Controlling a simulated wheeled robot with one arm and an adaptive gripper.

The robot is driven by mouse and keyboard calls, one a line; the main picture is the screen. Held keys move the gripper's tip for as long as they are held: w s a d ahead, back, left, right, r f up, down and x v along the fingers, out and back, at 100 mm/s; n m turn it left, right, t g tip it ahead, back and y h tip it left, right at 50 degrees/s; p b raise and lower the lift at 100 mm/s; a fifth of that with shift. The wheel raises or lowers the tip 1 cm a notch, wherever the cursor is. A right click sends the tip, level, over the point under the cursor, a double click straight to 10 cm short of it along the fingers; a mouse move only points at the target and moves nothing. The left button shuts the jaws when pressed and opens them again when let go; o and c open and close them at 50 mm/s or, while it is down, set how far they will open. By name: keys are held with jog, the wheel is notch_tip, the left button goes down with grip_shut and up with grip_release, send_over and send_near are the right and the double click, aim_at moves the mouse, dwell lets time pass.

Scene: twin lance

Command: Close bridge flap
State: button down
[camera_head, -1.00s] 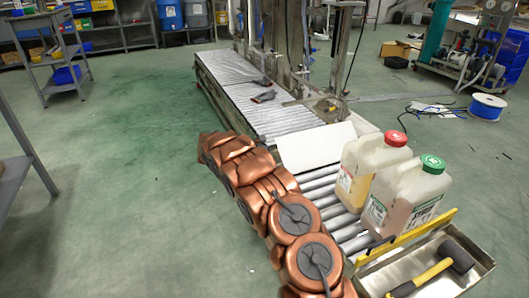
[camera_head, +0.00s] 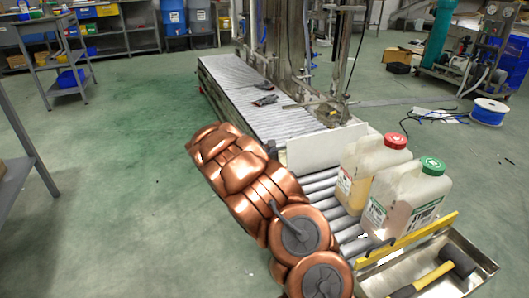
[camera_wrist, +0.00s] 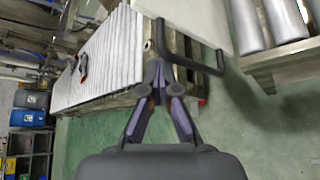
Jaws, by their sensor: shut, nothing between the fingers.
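The bridge flap is a pale panel (camera_head: 326,147) at the gap between the two conveyor sections in the head view. It stands tilted up, not flat. In the wrist view the flap (camera_wrist: 190,14) is at the top centre, with a black bar handle (camera_wrist: 192,63) on it. My gripper (camera_wrist: 161,70) is shut and empty, its fingertips at the left end of the handle. I cannot tell whether they touch it. In the head view my copper-coloured arm reaches to the flap's left side, and the gripper is hidden.
The near roller conveyor (camera_head: 318,188) carries a red-capped jug (camera_head: 366,168) and a green-capped jug (camera_head: 405,203). A yellow bar (camera_head: 412,238) and a tray with a mallet (camera_head: 438,274) are at its near end. The far conveyor (camera_head: 250,97) runs back.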

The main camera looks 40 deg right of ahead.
jog(key=s, duration=0.2)
jog(key=s+a, duration=0.1)
jog(key=s, duration=0.2)
jog(key=shift+r, duration=0.2)
jog(key=shift+s+d, duration=0.15)
jog(key=shift+s, duration=0.1)
dwell(0.3)
jog(key=shift+p, duration=0.3)
jog(key=w+r+p, duration=0.2)
jog(key=w, duration=0.2)
jog(key=s+a+f+p, duration=0.2)
jog(key=a, duration=0.8)
jog(key=shift+a+f+p, duration=0.2)
jog(key=shift+p, duration=0.2)
